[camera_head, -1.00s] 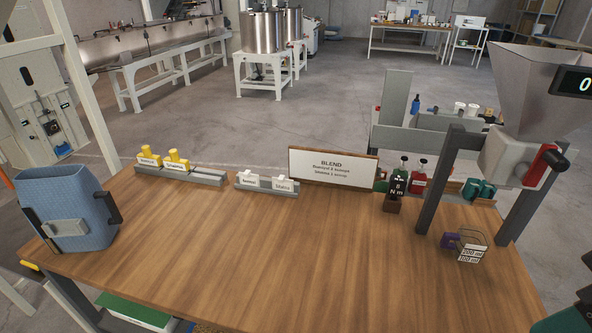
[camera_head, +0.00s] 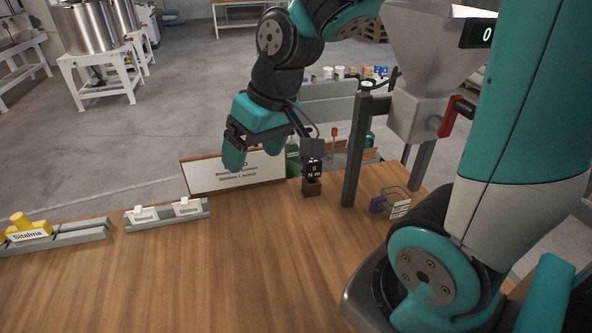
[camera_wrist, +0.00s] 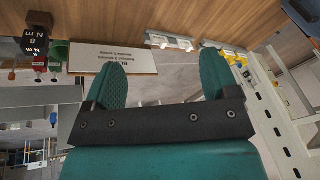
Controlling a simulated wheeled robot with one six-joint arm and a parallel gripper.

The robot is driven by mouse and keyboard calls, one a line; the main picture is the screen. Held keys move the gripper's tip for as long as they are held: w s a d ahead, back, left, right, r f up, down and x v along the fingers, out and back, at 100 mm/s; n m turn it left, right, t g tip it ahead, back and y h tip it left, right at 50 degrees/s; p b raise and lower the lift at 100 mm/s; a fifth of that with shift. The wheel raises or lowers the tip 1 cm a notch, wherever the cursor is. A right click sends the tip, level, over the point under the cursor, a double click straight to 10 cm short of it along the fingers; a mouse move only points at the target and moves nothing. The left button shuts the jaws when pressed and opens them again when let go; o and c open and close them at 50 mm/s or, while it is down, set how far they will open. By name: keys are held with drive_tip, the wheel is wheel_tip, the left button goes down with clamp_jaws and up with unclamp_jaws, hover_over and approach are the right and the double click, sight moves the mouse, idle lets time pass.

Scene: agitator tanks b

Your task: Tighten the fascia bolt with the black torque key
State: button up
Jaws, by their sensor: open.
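The black torque key (camera_head: 313,167) has a block head with white lettering that seems to read "8 N m". It stands upright in a small brown holder (camera_head: 312,187) on the table. In the wrist view the key (camera_wrist: 35,40) is at the upper left, outside the fingers. My gripper (camera_head: 264,162), with teal fingers, hangs above the table at the sign, left of the key and apart from it. In the wrist view my gripper (camera_wrist: 160,65) is open with nothing between its fingers. I cannot make out the fascia bolt.
A white sign (camera_head: 235,173) stands behind my gripper. A hopper (camera_head: 425,70) on dark posts (camera_head: 353,150) stands right of the key. A clear cup (camera_head: 398,205) with a purple part is near the posts. Label rails (camera_head: 167,214) lie at the left. The table's middle is clear.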

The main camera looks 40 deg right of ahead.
drive_tip(key=w+d+f+m+t+h+b, duration=0.1)
drive_tip(key=w+d+f+m, duration=0.15)
drive_tip(key=d, duration=0.45)
drive_tip(key=w+d+f+m+h, duration=0.2)
drive_tip(key=w+d+f, duration=0.15)
drive_tip(key=d, duration=0.35)
drive_tip(key=m+h, duration=0.2)
approach(315, 160)
drive_tip(key=p+x, duration=0.2)
drive_tip(key=x, duration=0.5)
drive_tip(key=shift+f, duration=0.15)
drive_tip(key=shift+a+p+x, duration=0.15)
drive_tip(key=shift+p+x, duration=0.4)
drive_tip(key=shift+x, duration=0.95)
drive_tip(key=shift+a+p+x, duration=0.2)
drive_tip(key=shift+p+x, duration=0.3)
drive_tip(key=shift+x, duration=1)
drive_tip(key=shift+w, duration=0.1)
drive_tip(key=c, duration=1.1)
wheel_tip(315, 160, up, 20)
drive_tip(key=b, duration=0.3)
